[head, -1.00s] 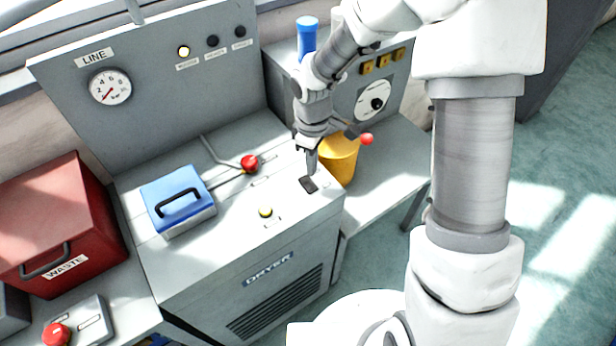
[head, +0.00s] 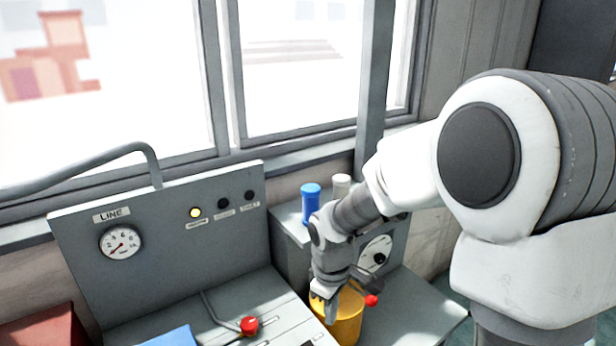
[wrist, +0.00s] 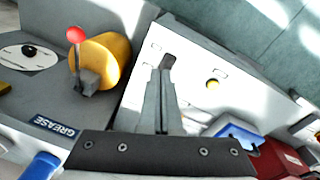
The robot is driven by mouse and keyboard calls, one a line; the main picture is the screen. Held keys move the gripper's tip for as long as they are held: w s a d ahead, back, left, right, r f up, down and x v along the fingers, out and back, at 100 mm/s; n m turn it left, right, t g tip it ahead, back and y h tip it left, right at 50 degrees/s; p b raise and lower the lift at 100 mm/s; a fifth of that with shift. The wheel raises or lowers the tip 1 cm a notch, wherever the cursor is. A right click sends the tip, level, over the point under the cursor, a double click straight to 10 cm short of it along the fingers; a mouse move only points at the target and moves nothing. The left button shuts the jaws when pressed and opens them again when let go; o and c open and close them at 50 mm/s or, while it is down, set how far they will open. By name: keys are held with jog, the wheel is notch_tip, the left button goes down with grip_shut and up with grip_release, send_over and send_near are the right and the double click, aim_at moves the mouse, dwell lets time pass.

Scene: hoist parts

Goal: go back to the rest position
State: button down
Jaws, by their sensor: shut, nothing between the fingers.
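My gripper (head: 328,312) is shut and empty. In the head view it points down, in front of the left side of the yellow container (head: 349,314). In the wrist view its two grey fingers (wrist: 161,78) lie together above the pale dryer top (wrist: 203,50). A small dark piece (wrist: 168,61) shows just past the fingertips; I cannot tell its height relative to them. My arm reaches in from the right of the head view.
The red-knobbed lever (head: 371,300) stands close beside my gripper. A blue bottle (head: 310,203) and a white one (head: 342,186) stand behind. The gauge panel (head: 160,240) rises at left. A blue-lidded box (wrist: 238,136) and red bin (wrist: 278,160) show in the wrist view.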

jog(key=s+d+r+m+t, duration=0.2)
jog(key=s+d+r+m, duration=0.2)
jog(key=s+r, duration=0.5)
jog(key=s+d+r+m+t, duration=0.2)
jog(key=s+d+r+m, duration=0.3)
jog(key=s+r, duration=0.3)
jog(key=shift+s+r+m+t, duration=0.35)
jog(key=shift+r+m, duration=0.15)
jog(key=shift+m, duration=0.4)
